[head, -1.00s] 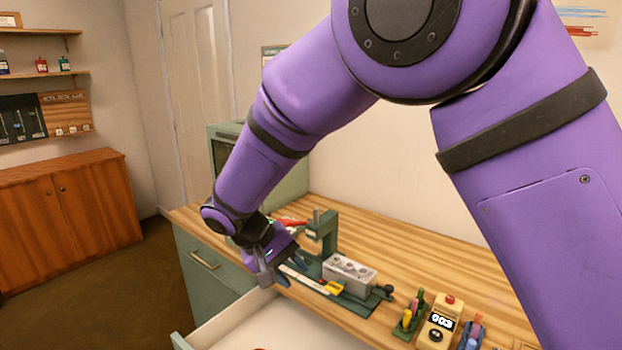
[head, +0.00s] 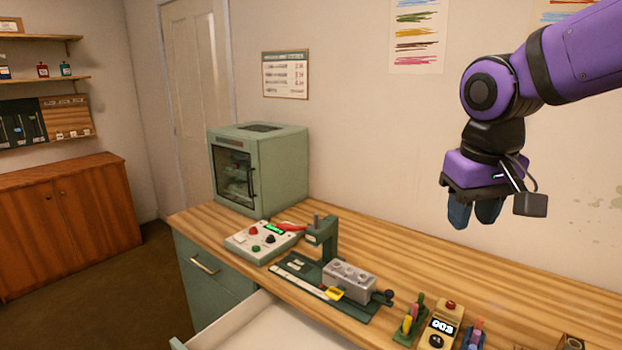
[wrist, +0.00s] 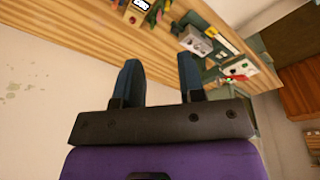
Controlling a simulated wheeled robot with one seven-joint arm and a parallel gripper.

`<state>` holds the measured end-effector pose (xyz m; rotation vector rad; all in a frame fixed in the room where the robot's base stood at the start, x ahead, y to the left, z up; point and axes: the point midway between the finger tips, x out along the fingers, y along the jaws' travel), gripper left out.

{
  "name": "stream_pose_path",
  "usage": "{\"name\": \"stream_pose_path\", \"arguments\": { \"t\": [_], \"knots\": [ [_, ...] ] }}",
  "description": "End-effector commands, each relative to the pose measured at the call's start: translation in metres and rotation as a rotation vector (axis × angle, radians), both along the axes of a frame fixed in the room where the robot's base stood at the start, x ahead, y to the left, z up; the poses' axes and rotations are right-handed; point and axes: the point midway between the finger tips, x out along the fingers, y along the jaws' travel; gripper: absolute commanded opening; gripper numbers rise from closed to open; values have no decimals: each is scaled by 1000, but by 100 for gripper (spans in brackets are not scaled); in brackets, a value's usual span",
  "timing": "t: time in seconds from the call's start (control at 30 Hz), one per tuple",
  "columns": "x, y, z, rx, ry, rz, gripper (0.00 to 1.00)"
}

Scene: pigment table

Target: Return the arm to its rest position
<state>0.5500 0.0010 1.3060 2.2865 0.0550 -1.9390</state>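My purple arm shows at the upper right of the head view, and my gripper (head: 474,212) hangs from it with its fingers pointing down. It is in the air above the right part of the wooden bench (head: 420,262), in front of the wall. In the wrist view my gripper (wrist: 161,82) has its two dark blue fingers apart, with nothing between them. Past the fingertips the bench top (wrist: 88,38) shows with several devices on it.
A green cabinet oven (head: 280,172), a control box (head: 250,243), a green press with a grey block (head: 349,279) and a counter box (head: 441,322) stand on the bench. A drawer (head: 265,325) is open at the front. The air around my gripper is clear.

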Motion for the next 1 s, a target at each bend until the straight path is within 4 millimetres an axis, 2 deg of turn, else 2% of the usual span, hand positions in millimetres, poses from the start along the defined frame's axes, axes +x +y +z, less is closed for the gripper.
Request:
{"name": "stream_pose_path", "arguments": {
  "t": [0.03, 0.2, 0.5, 0.7, 1.0],
  "knots": [
    [-12, -12, 5, 20, -26, -17, 36],
    [-49, -38, 13, 66, -110, -48, 36],
    [-104, -65, 13, 103, -253, -96, 36],
    [-119, -69, 10, 105, -294, -108, 36],
    [-120, -70, 10, 106, -297, -108, 36]
  ]
}}
